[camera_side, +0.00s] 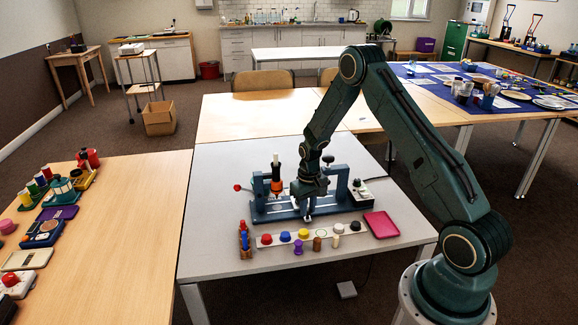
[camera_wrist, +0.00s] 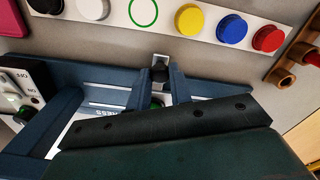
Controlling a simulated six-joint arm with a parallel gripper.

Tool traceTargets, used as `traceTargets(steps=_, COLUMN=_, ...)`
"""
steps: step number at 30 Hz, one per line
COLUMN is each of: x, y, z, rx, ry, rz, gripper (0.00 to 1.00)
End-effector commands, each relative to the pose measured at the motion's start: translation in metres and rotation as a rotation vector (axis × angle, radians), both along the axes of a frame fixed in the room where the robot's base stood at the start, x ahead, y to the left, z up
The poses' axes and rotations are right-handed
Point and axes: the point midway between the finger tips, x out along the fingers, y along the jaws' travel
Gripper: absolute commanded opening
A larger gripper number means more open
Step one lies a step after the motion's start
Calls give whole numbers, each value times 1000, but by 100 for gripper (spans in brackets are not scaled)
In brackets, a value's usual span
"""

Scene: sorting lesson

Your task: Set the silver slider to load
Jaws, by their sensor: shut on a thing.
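The silver slider (camera_wrist: 161,60) shows in the wrist view as a small pale metal plate at the front edge of the blue machine base. My gripper (camera_wrist: 160,78) has its two fingers closed around a dark knob at the slider, and the fingers hide part of it. In the side view my gripper (camera_side: 308,207) is low at the front of the blue machine (camera_side: 275,213), between its two uprights. White markings run along the base. An upside-down word there seems to read PRESS; I cannot make out a load label.
A strip of coloured caps (camera_side: 312,234) lies just in front of the machine. A pink tray (camera_side: 381,224) is at its right, a switch box (camera_side: 361,197) at the machine's right end, and a small brown rack (camera_side: 245,241) at the front left.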

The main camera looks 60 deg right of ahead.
Motion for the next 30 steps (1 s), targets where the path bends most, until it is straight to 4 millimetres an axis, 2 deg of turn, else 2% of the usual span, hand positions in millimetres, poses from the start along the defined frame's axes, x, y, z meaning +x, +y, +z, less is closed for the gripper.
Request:
traceTargets(steps=6, x=1, y=0, z=0, rx=-1, ry=-3, rz=1, gripper=0)
traceTargets(steps=7, x=1, y=0, z=0, rx=-1, ry=-3, rz=1, gripper=27)
traceTargets(steps=9, x=1, y=0, z=0, rx=-1, ry=-3, rz=1, gripper=40)
traceTargets(steps=10, x=1, y=0, z=0, rx=-1, ry=-2, rz=1, gripper=43)
traceTargets(steps=22, x=1, y=0, z=3, rx=-1, ry=-2, rz=1, gripper=43)
traceTargets(steps=30, x=1, y=0, z=23, rx=-2, ry=-4, rz=1, gripper=43)
